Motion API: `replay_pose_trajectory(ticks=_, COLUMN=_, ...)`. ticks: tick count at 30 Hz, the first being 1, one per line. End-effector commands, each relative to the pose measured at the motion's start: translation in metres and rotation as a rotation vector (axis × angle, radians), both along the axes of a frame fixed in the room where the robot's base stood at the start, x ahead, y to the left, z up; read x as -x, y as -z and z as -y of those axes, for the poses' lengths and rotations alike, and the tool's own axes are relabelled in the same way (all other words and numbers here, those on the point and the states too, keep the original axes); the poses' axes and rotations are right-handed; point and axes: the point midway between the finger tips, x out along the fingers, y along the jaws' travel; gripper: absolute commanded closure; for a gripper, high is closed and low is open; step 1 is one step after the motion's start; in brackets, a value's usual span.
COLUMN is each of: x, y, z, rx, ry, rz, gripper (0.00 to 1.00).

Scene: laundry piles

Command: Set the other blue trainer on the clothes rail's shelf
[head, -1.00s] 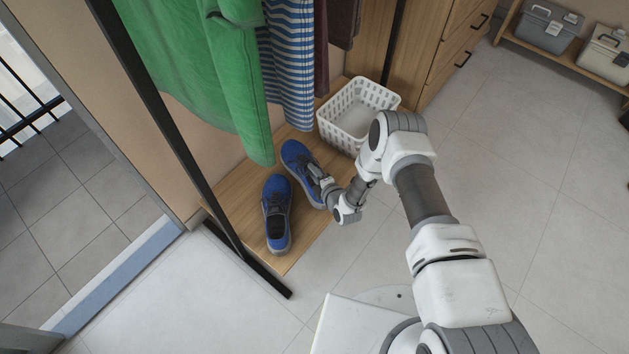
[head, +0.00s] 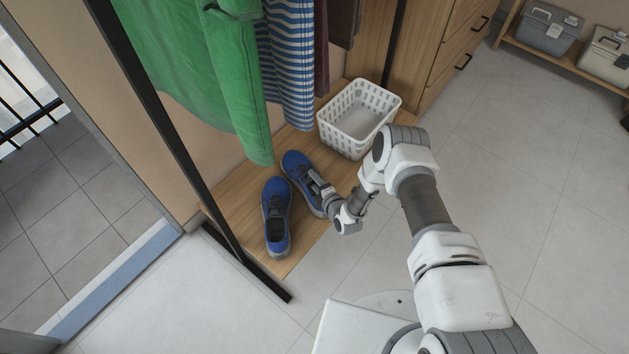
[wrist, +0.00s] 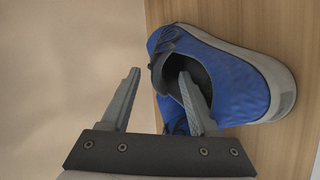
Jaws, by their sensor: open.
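Two blue trainers with grey soles are on the wooden shelf (head: 238,195) at the foot of the clothes rail. The left trainer (head: 276,220) stands nearer the front. The right trainer (head: 296,164) stands beside it, angled, with my gripper (head: 314,180) at its right side. In the wrist view, one blue trainer (wrist: 238,85) fills the right half. My gripper (wrist: 159,73) is open there, one finger over the shoe's opening and the other outside it to the left. Whether either finger touches the shoe is unclear.
A white basket (head: 357,118) stands on the shelf behind the trainers. A green garment (head: 215,85) and a striped one (head: 287,60) hang above. The rail's black post (head: 165,125) rises at left. Floor to the right is clear.

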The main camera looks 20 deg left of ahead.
Motion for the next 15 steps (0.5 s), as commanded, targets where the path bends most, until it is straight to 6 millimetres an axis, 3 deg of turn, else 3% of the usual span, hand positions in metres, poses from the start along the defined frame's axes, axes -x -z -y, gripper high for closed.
replay_pose_trajectory(ticks=15, x=0.066, y=-0.043, z=0.061, rx=0.002, ry=0.001, rz=-0.003, gripper=0.38)
